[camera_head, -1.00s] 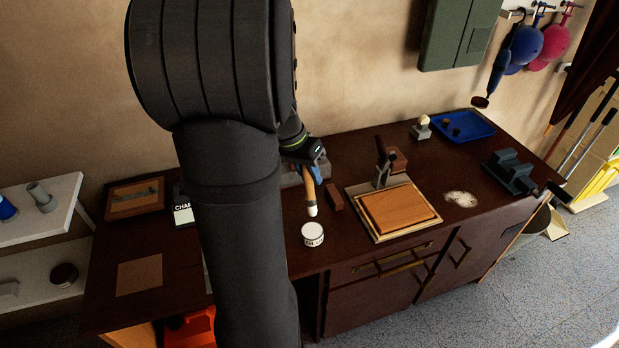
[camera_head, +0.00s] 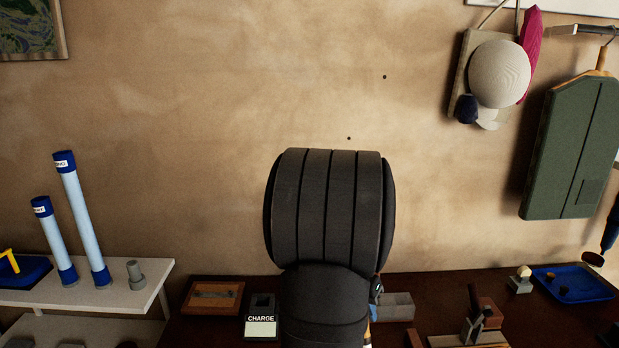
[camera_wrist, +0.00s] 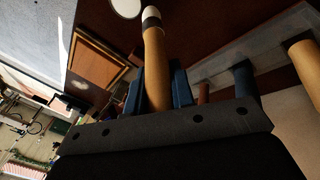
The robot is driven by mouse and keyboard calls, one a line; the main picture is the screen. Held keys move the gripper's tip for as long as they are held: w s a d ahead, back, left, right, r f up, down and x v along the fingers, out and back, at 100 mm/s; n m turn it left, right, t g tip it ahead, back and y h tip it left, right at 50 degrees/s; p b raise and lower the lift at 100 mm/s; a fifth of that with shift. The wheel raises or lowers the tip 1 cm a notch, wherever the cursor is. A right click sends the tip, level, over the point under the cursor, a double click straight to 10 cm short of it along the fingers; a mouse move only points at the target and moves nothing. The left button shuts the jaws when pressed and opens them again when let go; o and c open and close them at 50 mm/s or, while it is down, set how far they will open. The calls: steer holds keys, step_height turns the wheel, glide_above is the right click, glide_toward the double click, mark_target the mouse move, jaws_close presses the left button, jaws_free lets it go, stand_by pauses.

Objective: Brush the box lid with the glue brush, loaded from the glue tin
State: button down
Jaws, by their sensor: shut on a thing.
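My gripper (camera_wrist: 157,92) is shut on the wooden handle of the glue brush (camera_wrist: 154,62). The brush's pale tip points away from the fingers. In the wrist view the tip is close beside the round white glue tin (camera_wrist: 125,7), cut by the top edge; I cannot tell whether they touch. The box lid (camera_wrist: 97,57), an orange-brown wooden panel in a pale frame, lies to the left of the brush in the wrist view. In the head view my arm hides most of the gripper, and the tin is not seen.
A white shelf (camera_head: 120,295) with blue tubes is at the left. A tan cylinder (camera_wrist: 304,62) is right of the gripper.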

steer(key=w+a+f+n+t, duration=0.1)
steer(key=w+a+f+n, duration=0.2)
steer(key=a, duration=0.4)
steer(key=w+a+f+n+t, duration=0.1)
steer(key=w+a+f+n, duration=0.25)
steer(key=a, duration=0.45)
steer(key=s+d+r+h, duration=0.1)
steer(key=s+d+r, duration=0.25)
steer(key=d, duration=0.85)
steer(key=s+d+r+h, duration=0.15)
steer(key=d+r, duration=0.35)
steer(key=d, duration=0.8)
steer(key=s+d+r, duration=0.4)
steer(key=d, duration=0.8)
steer(key=shift+n, duration=0.25)
step_height(320, 180, down, 5)
steer(key=shift+d+r, duration=0.1)
steer(key=shift+w+a+f, duration=0.1)
steer(key=shift+a+f, duration=0.05)
steer(key=shift+f, duration=1.35)
steer(key=shift+w+a+f, duration=0.1)
steer(key=shift+f, duration=1.35)
steer(key=shift+f, duration=0.65)
